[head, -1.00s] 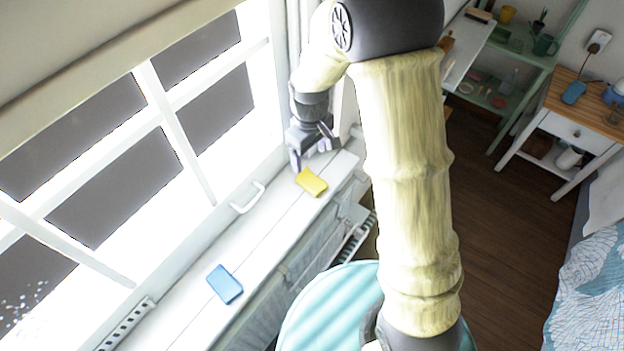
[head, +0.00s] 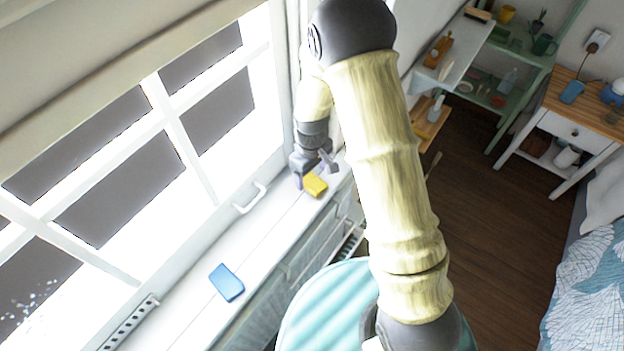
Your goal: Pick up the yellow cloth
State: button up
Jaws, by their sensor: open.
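The yellow cloth (head: 315,186) is a small folded piece lying on the white window sill (head: 262,232). My gripper (head: 315,178) is open and points down at the cloth, with one finger to its left and the other to its upper right. The cloth shows partly between and in front of the fingers, and its far edge is hidden by the gripper. I cannot tell whether the fingers touch it.
The window handle (head: 250,197) sticks out just left of the sill. A radiator (head: 348,243) is below its right side, and a round turquoise-striped top (head: 325,305) stands close in front.

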aim_at(312, 179)
jog(key=shift+f+p, duration=0.3)
jog(key=shift+f, duration=1.25)
jog(key=shift+c, duration=0.2)
jog(key=c, duration=1)
